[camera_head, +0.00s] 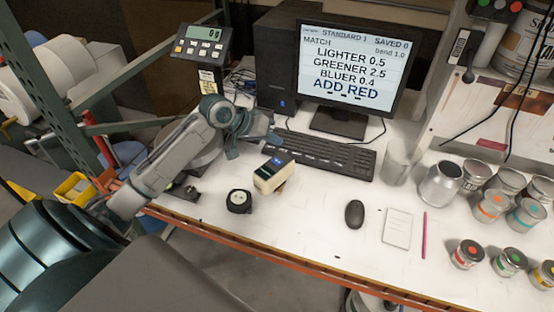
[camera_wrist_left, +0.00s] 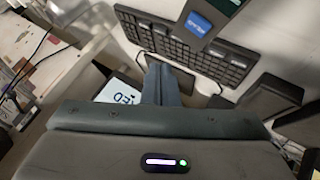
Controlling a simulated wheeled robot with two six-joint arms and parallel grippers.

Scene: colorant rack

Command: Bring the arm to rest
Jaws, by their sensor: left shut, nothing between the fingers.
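My left arm comes in from the left over the white bench (camera_head: 310,225). My left gripper (camera_head: 268,138) is above the bench, left of the keyboard and behind the cream handheld device (camera_head: 273,176). Its fingers are shut with nothing between them; they also show together in the left wrist view (camera_wrist_left: 167,82). The gripper looks clear of the device and the keyboard, but its exact height is hard to tell. My right gripper is not in view.
A keyboard (camera_head: 318,156), monitor (camera_head: 350,65) and digital scale (camera_head: 203,43) stand behind. A black round puck (camera_head: 239,201), mouse (camera_head: 354,214), notepad (camera_head: 397,228) and pink pen (camera_head: 424,235) lie in front. Several cans (camera_head: 441,184) and small jars (camera_head: 467,254) stand at right.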

